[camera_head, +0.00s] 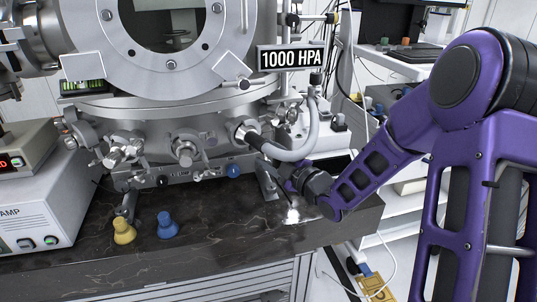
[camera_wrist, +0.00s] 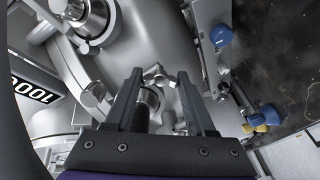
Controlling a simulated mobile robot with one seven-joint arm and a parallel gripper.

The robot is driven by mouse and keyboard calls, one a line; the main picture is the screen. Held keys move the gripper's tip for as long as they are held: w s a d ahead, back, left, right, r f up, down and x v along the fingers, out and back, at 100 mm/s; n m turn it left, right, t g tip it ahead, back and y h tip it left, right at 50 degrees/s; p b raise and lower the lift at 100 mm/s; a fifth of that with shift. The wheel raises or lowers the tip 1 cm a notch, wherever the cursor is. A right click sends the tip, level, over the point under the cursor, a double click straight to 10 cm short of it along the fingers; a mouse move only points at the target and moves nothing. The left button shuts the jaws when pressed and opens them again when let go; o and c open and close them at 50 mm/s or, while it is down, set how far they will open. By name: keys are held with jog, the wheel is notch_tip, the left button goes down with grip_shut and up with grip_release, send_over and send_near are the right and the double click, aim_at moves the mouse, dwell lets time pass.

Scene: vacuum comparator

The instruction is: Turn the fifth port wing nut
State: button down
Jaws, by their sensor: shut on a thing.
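In the wrist view my gripper (camera_wrist: 160,76) has its two dark fingers on either side of a small silver wing nut (camera_wrist: 157,76) on a port of the steel chamber. The fingers are shut on it. In the head view my gripper (camera_head: 288,184) is low at the right side of the chamber (camera_head: 140,122), under a grey hose, and the held wing nut is hidden there. Other port fittings with wing nuts (camera_head: 185,150) show along the chamber's lower front, with another (camera_head: 122,150) to their left.
A grey hose (camera_head: 300,150) curves just above my gripper. A "1000 HPA" sign (camera_head: 290,58) hangs above. The front of the bench is mostly clear.

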dwell(0.4)
jog(key=shift+c, duration=1.2)
grip_release()
jog(key=p+v, duration=0.7)
jog(key=v, duration=1)
jog(key=shift+s+d, duration=0.2)
